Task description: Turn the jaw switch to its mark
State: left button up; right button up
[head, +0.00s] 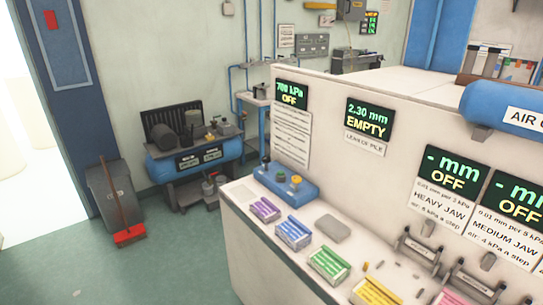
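A blue control box (286,184) with a black lever and small round knobs stands at the far left end of the white bench. I cannot tell whether one of these is the jaw switch, and no mark can be made out. A heavy jaw sign (442,214) and a medium jaw sign (502,230) hang under screens reading "- mm OFF". Grey metal fixtures, one of them a bracket (417,250), sit on the bench below these signs. Neither of my grippers is in view.
Purple (265,209), blue (293,232), green (328,264) and yellow (373,292) trays line the bench's front edge. A grey pad (333,229) lies behind them. A blue compressor (196,157) and a red broom (129,236) stand left; open floor (150,270) lies before the bench.

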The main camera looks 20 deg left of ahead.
aim_at(266, 161)
jog(key=i+j, duration=0.15)
jog(key=j, duration=0.3)
jog(key=i+j+z, duration=0.1)
jog(key=j, duration=0.35)
jog(key=i+j, duration=0.2)
jog(key=j, duration=0.25)
jog(key=i+j+z, duration=0.15)
jog(key=j, duration=0.3)
jog(key=i+j, duration=0.15)
jog(key=j, duration=0.3)
jog(key=i+j+z, duration=0.1)
jog(key=j, duration=0.35)
jog(key=i+j, duration=0.1)
jog(key=j, duration=0.4)
jog(key=l+z, duration=0.05)
